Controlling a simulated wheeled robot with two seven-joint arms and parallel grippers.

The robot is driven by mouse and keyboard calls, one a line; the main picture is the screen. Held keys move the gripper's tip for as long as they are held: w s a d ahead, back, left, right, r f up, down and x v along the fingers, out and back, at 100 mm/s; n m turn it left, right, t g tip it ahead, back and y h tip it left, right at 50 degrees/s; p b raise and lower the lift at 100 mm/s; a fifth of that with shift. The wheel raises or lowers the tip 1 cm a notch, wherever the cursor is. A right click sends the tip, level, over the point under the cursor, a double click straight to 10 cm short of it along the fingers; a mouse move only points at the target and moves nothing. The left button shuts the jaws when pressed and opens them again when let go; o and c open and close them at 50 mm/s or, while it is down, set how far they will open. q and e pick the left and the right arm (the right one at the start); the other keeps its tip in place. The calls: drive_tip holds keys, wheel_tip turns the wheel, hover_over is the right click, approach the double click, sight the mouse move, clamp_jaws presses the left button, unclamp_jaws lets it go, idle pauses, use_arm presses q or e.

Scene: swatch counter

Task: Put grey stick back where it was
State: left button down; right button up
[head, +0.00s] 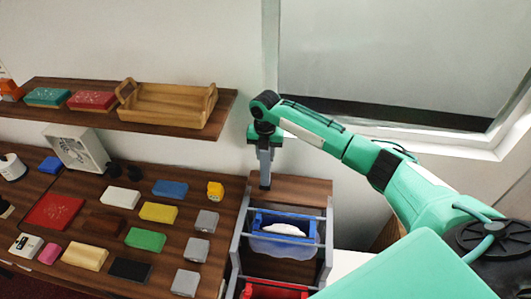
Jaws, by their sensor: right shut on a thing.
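My right gripper (265,153) hangs down at the centre, its arm reaching in from the right. It is shut on the grey stick (265,177), which points straight down, roughly upright. The stick's lower end shows just above or in front of the wooden top of the rack; I cannot tell whether it touches. The stick's upper part is hidden between the fingers. My left gripper is not in view.
The dark wood counter (60,258) at left holds several coloured swatch blocks, including grey ones (207,221) along its right edge. A rack (312,184) beside it holds a blue bin (284,241) and a red bin (274,290). A wooden tray (165,106) sits on the shelf above.

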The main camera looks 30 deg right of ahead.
drive_tip(key=shift+f, duration=0.45)
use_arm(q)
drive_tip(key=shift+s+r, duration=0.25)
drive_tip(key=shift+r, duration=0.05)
use_arm(e)
drive_tip(key=shift+f, duration=0.2)
drive_tip(key=shift+f, duration=0.2)
drive_tip(key=o, duration=0.9)
drive_tip(key=shift+r, duration=0.15)
wheel_tip(320, 180, up, 11)
drive_tip(key=b, duration=0.5)
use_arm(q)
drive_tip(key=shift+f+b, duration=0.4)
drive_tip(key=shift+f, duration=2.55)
use_arm(e)
drive_tip(key=shift+r, duration=0.6)
